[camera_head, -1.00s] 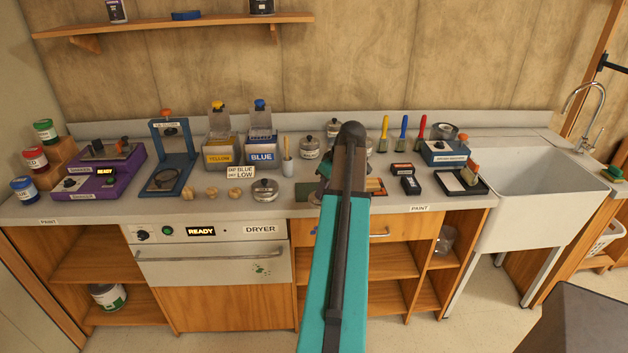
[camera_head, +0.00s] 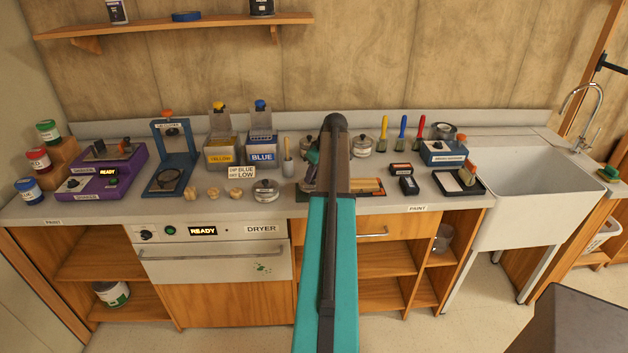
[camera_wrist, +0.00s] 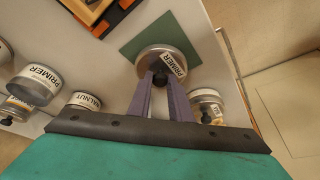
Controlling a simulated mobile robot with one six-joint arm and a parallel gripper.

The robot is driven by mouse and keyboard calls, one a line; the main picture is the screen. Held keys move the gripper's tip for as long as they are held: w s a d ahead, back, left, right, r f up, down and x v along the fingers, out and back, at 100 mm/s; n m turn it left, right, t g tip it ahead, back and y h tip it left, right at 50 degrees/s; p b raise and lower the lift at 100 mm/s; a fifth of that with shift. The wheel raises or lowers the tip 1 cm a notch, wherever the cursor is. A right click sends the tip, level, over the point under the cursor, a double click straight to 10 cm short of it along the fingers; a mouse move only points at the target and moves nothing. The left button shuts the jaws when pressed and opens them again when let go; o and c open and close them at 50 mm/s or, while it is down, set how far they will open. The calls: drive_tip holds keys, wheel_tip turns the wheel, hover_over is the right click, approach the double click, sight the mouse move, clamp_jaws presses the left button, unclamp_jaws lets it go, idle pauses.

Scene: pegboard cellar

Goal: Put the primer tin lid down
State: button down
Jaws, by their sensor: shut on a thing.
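The primer tin lid (camera_wrist: 163,62) is a round, silvery lid with a black knob and a PRIMER label in the wrist view. My gripper (camera_wrist: 161,83) is shut on its knob. The lid is over a green square mat (camera_wrist: 140,45); I cannot tell whether it touches it. A tin labelled PRIMER (camera_wrist: 36,84) stands at the left of the wrist view. In the head view my arm hides the lid and the gripper's fingertips.
A walnut tin (camera_wrist: 84,101) and another knobbed tin (camera_wrist: 207,106) stand near the gripper. An orange-and-black frame (camera_wrist: 100,14) lies beside the mat. The counter's front edge runs along the mat's right side. Yellow (camera_head: 219,153) and blue (camera_head: 262,152) containers stand farther back.

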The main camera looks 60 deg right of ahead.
sight(312, 182)
drive_tip(key=shift+f, duration=0.1)
idle(0.3)
drive_tip(key=shift+f+p, duration=0.85)
drive_tip(key=shift+f, duration=0.8)
drive_tip(key=shift+f, duration=0.2)
drive_tip(key=c, duration=1.6)
unclamp_jaws()
drive_tip(key=shift+r, duration=0.25)
drive_tip(key=shift+b+v, duration=1.6)
drive_tip(key=shift+v, duration=4.35)
